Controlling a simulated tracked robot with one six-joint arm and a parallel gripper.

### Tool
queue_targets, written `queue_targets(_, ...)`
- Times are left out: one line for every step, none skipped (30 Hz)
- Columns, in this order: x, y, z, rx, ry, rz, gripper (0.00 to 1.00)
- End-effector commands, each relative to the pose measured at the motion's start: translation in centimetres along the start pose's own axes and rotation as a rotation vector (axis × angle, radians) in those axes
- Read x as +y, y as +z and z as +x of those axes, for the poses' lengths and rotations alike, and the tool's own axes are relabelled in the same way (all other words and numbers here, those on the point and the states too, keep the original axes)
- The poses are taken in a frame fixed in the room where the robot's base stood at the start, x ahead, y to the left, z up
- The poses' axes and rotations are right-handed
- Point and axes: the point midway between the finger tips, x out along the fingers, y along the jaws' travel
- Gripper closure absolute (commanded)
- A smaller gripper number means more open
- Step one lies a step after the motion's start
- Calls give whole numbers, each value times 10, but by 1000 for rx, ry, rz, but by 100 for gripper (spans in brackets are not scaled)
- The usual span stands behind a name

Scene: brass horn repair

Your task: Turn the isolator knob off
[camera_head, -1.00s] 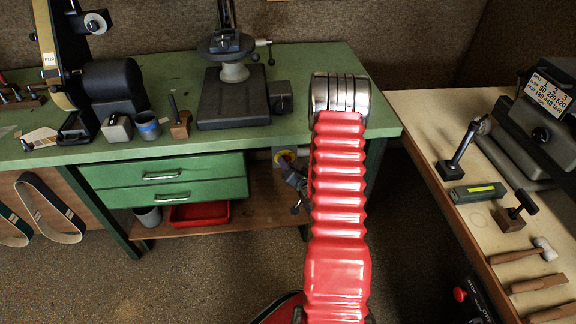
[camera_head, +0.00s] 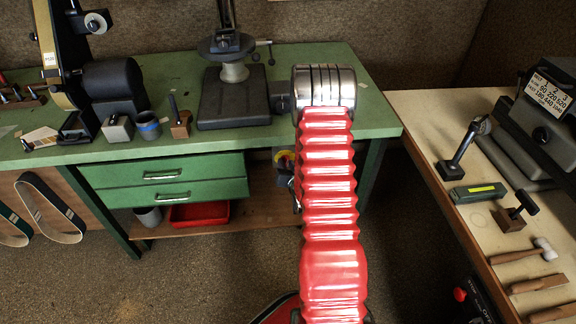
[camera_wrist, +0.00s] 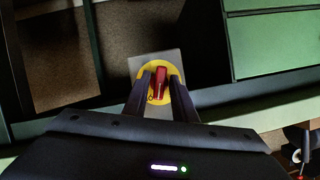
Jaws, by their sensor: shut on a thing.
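The isolator knob (camera_wrist: 159,82) is a red handle on a round yellow disc (camera_wrist: 144,73), fixed to a grey plate (camera_wrist: 137,64). In the wrist view, the handle points nearly straight up the picture with a slight tilt. My gripper (camera_wrist: 161,78) has one dark finger on each side of the red handle and is shut on it. The fingers hide parts of the disc. In the head view, a sliver of the yellow disc (camera_head: 284,157) shows under the green bench beside my red-sleeved arm, which hides the knob and most of the gripper.
Green drawers (camera_head: 165,180) are just left of the isolator. The bench top (camera_head: 330,60) overhangs it, and a bench leg (camera_head: 371,172) stands to the right. A lower shelf (camera_head: 250,212) holds a red tray (camera_head: 200,214). The floor at left front is clear.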

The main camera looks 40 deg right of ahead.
Motion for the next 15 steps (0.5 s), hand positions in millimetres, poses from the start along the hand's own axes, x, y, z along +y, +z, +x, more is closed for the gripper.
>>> queue_targets(2, 3, -1, -7, 23, -35, 98)
queue_targets(2, 3, -1, -8, 34, -60, 98)
queue_targets(2, 4, -1, -8, 48, -93, 98)
queue_targets(2, 4, -1, -9, 58, -118, 98)
queue_targets(2, 4, -1, -9, 69, -143, 98)
queue_targets(2, 4, -1, -9, 82, -177, 98)
queue_targets(1, 4, -1, -10, 92, -202, 98)
queue_targets(2, 4, -1, -10, 104, -227, 98)
queue_targets(1, 4, -1, -10, 117, -262, 98)
queue_targets(1, 5, -1, -11, 127, -287, 98)
queue_targets(1, 5, -1, -11, 138, -312, 98)
queue_targets(1, 5, -1, -11, 152, -345, 98)
queue_targets(1, 5, -1, -12, 161, -371, 98)
queue_targets(1, 5, -1, -12, 172, -396, 98)
queue_targets(0, 6, -1, -12, 186, -430, 98)
